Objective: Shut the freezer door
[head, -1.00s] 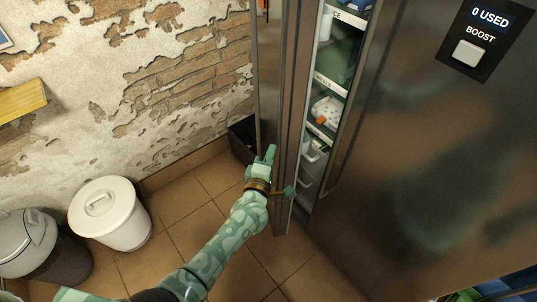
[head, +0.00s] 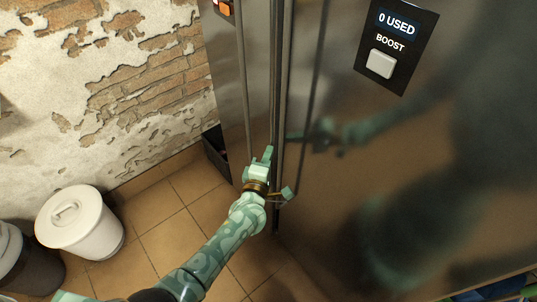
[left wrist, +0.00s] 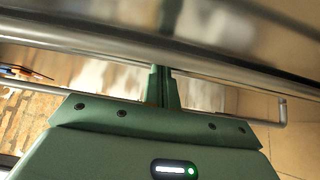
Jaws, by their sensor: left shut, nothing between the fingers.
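The freezer door (head: 228,75) is the left steel panel in the head view, with a long thin vertical bar handle. Its right edge meets the wide right steel door (head: 345,165) at a narrow dark seam. No shelves or interior show between them; whether the door is fully flush I cannot tell. My left gripper (head: 266,156) is shut and empty, against or very close to the freezer door near the seam. In the left wrist view its fingers (left wrist: 163,86) point at the steel front beside a bar. My right gripper is not in view.
The right door carries a display panel (head: 397,40) reading "0 USED" with a BOOST button. A white lidded bin (head: 82,228) and a dark bin stand at left. Tiled floor (head: 160,235) between is clear.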

